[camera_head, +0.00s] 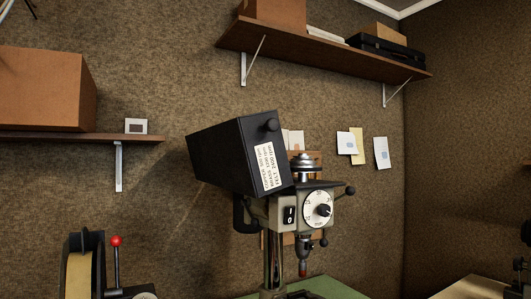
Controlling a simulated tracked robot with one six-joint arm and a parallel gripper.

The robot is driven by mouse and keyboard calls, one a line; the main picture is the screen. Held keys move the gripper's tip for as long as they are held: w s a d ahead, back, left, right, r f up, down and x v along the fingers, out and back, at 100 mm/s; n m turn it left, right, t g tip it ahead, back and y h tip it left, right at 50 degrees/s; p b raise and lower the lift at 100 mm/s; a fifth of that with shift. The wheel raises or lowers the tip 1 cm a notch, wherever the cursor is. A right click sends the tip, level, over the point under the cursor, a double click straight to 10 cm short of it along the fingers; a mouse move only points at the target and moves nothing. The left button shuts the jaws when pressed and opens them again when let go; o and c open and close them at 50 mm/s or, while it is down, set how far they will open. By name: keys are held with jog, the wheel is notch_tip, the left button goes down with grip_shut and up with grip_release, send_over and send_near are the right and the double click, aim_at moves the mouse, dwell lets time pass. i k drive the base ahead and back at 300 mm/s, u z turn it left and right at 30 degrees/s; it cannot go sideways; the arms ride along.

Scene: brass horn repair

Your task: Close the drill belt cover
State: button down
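The drill belt cover (222,158) is a black box with a round knob and a white printed label. It stands open, tilted up to the left over the drill press head (300,208). The stepped metal pulley (305,167) is exposed to the right of the cover. The drill head has a dial, a 1/0 switch and a chuck (303,264) below. My gripper is not in view.
A shelf with boxes (330,52) hangs above the drill, and a lower shelf (80,136) holds a cardboard box at left. A machine with a red-knobbed lever (115,243) stands at lower left. A lever handle with dark balls sticks out right of the drill head.

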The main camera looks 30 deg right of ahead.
aim_at(247, 155)
jog(key=k, duration=1.35)
jog(key=u, duration=0.25)
jog(key=i, duration=1)
jog(key=u, duration=0.65)
jog(key=i, duration=0.65)
jog(key=u, duration=0.15)
